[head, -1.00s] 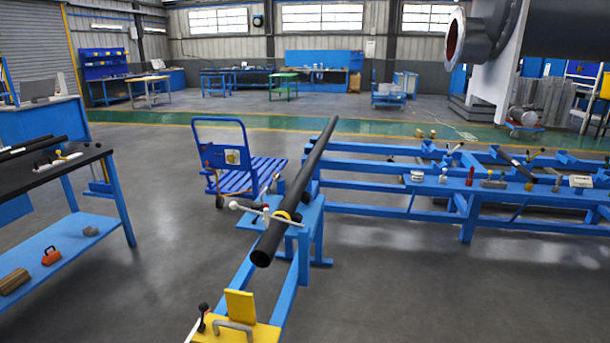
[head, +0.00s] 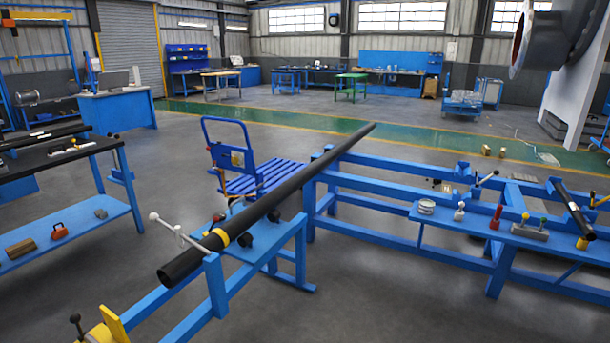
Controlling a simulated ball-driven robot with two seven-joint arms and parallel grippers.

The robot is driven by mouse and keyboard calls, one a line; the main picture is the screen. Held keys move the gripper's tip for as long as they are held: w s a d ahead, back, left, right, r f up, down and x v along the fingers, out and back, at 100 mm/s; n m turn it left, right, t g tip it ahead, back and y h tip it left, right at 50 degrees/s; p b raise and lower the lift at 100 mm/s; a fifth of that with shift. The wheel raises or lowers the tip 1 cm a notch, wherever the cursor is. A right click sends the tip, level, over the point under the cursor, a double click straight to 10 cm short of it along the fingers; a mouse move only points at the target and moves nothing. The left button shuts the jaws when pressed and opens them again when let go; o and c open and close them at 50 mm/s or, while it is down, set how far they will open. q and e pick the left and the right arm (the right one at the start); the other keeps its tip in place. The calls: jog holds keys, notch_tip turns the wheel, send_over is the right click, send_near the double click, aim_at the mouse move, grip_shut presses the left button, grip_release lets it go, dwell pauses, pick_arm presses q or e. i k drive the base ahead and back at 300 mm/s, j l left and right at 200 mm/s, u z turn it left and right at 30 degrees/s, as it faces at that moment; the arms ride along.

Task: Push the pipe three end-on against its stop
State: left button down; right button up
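A long dark pipe with a yellow band (head: 290,193) lies slanting across a blue stand (head: 215,287) in the head view. I take it for pipe three, though no number can be read. Its open near end points to the lower left and its far end reaches back to the upper right. A yellow upright plate (head: 113,324), which looks like the stop, stands at the lower left edge, partly cut off. A gap shows between it and the pipe's near end. Neither of my grippers is in view.
A blue frame (head: 370,232) with tools and another dark pipe (head: 573,210) fills the right. A blue cart (head: 268,176) stands behind the stand. A black-topped bench (head: 45,170) is at the left. Open grey floor lies in the right foreground.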

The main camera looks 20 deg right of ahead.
aim_at(587, 230)
jog(key=l+u, duration=0.1)
jog(key=l, duration=0.9)
jog(key=l+u, duration=0.1)
jog(key=l, duration=0.9)
jog(key=k+l+u, duration=0.15)
jog(key=l, duration=1.65)
jog(key=i+l, duration=0.1)
jog(key=l, duration=0.75)
jog(key=l+z, duration=0.15)
jog(key=z, duration=0.2)
jog(key=i+l+z, duration=0.1)
jog(key=z, duration=0.25)
jog(key=l+z, duration=0.2)
jog(key=z, duration=0.2)
jog(key=i+j, duration=0.05)
